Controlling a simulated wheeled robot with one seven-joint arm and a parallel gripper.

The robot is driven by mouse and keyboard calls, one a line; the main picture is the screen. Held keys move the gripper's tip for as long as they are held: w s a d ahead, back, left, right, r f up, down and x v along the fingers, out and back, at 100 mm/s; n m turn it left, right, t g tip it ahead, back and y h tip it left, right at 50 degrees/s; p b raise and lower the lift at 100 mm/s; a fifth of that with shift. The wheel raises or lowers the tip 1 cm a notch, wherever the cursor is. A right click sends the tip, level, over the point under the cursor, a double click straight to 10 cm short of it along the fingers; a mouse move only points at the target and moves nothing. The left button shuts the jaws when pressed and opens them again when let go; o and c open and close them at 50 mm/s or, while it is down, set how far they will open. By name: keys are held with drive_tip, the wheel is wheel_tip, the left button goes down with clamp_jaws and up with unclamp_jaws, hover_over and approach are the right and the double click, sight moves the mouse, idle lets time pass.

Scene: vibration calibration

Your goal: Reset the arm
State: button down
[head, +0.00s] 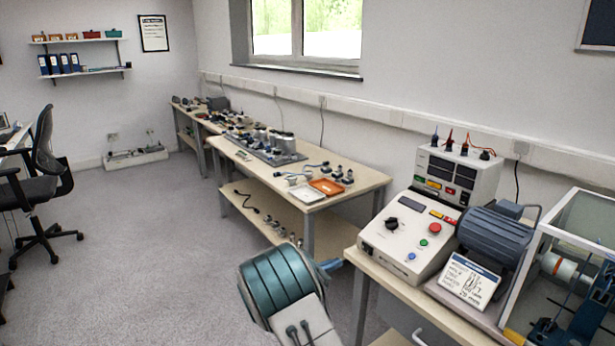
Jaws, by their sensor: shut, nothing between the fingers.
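I cannot make out my gripper or its fingertips in the head view. A teal, ribbed, rounded body with a pale grey panel and two dark knobbed stems rises from the bottom middle of the view, in front of the near bench. A short blue piece sticks out on its right side. I cannot tell whether this body is part of my arm.
A near bench (395,326) at right carries a control box (409,238), a meter unit (458,175), a dark blue-grey motor (494,239), a sign card (468,281) and a white-framed enclosure (560,235). A long bench (345,204) stands behind. Carpet (130,260) is open left, beside an office chair (42,178).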

drive_tip(key=s+d+r+m+g+y+p, duration=0.1)
drive_tip(key=s+d+r+m+g+y, duration=0.35)
drive_tip(key=s, duration=0.45)
drive_tip(key=s+d+r+m+g+y+p, duration=0.1)
drive_tip(key=s+d+r+m+g, duration=0.3)
drive_tip(key=s+d+r+m, duration=0.3)
drive_tip(key=s+a+r+m+t+y+p, duration=0.1)
drive_tip(key=s+m+y, duration=0.3)
drive_tip(key=s, duration=0.8)
drive_tip(key=s+a+r+m+y+p, duration=0.2)
drive_tip(key=s+a+r+m+y, duration=0.1)
drive_tip(key=s+m, duration=0.5)
drive_tip(key=s+r+y, duration=0.1)
drive_tip(key=s, duration=0.2)
drive_tip(key=shift+s+t, duration=0.35)
drive_tip(key=shift+r, duration=0.1)
